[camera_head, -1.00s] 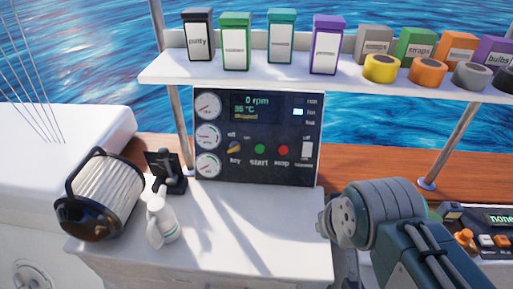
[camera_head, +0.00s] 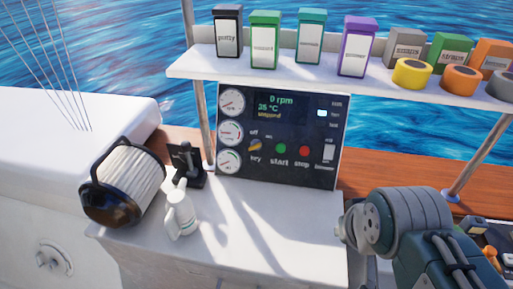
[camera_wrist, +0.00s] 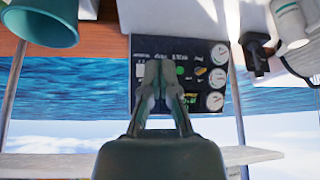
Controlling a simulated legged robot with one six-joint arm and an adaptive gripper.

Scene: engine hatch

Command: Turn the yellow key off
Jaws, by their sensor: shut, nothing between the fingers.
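In the wrist view, which is upside down, the key (camera_wrist: 201,71) shows right of my fingers. My gripper (camera_wrist: 160,65) is shut and empty, its fingertips pointing at the panel and apart from the key. In the head view only my arm shows, right of the panel.
Green start (camera_head: 279,149) and red stop (camera_head: 304,151) buttons sit right of the key. A shelf (camera_head: 340,80) with boxes overhangs the panel.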

